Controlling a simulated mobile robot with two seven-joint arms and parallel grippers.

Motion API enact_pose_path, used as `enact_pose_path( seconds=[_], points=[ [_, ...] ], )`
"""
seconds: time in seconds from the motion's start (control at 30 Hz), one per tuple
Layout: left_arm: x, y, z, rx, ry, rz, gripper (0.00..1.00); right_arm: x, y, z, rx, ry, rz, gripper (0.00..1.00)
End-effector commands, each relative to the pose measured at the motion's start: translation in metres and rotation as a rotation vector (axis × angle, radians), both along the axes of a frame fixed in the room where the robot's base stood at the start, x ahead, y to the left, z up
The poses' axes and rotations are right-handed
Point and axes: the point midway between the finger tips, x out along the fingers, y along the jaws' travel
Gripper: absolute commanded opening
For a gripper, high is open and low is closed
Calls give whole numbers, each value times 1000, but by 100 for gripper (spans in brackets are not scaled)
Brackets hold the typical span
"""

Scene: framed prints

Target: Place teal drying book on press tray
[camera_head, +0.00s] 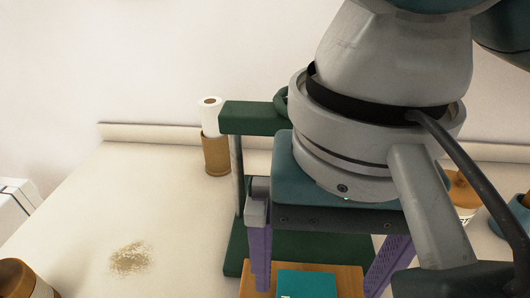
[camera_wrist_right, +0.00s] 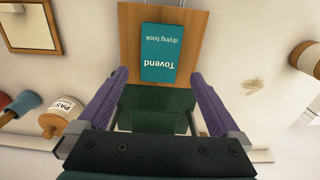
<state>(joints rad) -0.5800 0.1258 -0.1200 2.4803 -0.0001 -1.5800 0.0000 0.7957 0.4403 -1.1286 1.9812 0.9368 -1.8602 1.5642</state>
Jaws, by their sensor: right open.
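The teal drying book (camera_head: 306,285), marked "Tovend drying book" in the wrist view (camera_wrist_right: 160,52), appears to lie flat on a brown wooden board (camera_head: 350,278), which also shows in the wrist view (camera_wrist_right: 129,30) and may be the press tray. The board adjoins the dark green base (camera_head: 300,246) of a press. My right gripper (camera_head: 318,282) is open, its purple fingers apart on either side of the book's near end in the wrist view (camera_wrist_right: 158,76). Nothing is between the fingers that I can see held. My arm hides much of the press. My left gripper is not in view.
The press's green top beam (camera_head: 250,118) and post stand close to my right gripper. A brown cup with a white roll (camera_head: 215,150) stands behind left. A paste jar (camera_wrist_right: 60,115) and a framed piece (camera_wrist_right: 32,27) lie aside. The left tabletop is mostly clear.

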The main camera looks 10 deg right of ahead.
Motion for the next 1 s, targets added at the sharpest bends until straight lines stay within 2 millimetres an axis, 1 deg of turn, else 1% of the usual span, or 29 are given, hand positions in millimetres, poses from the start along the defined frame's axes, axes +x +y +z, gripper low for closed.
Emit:
enact_pose_path(
  seconds=[0.03, 0.1, 0.2, 0.27, 0.37, 0.5, 0.53, 0.57, 0.63, 0.67, 0.77, 0.87, 0.9, 1.0],
  points=[
    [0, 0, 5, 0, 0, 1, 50, 0, 1, 12, 2, -3, 1, 100],
    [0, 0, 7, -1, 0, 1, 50, 0, 1, 23, 3, -2, 1, 100],
    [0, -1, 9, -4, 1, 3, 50, 0, 1, 32, 2, -1, 1, 100],
    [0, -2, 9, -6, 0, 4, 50, -1, 2, 34, 9, 0, 9, 100],
    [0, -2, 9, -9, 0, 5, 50, -7, 13, 31, 67, -2, 62, 100],
    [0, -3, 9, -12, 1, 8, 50, -19, 41, 19, 239, -59, 201, 100],
    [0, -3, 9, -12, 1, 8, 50, -21, 45, 17, 276, -84, 229, 100],
    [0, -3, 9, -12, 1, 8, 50, -22, 48, 15, 310, -114, 252, 100],
    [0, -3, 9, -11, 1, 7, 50, -24, 48, 8, 358, -188, 293, 100],
    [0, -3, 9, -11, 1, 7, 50, -24, 44, 5, 364, -219, 304, 100],
    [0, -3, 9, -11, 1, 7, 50, -28, 18, -9, 326, -308, 330, 100],
    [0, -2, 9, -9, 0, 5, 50, -40, -21, -26, 218, -351, 354, 100],
    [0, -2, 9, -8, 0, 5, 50, -47, -38, -32, 167, -354, 366, 100],
    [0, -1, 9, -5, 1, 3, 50, -64, -73, -42, 53, -340, 400, 100]
  ],
)
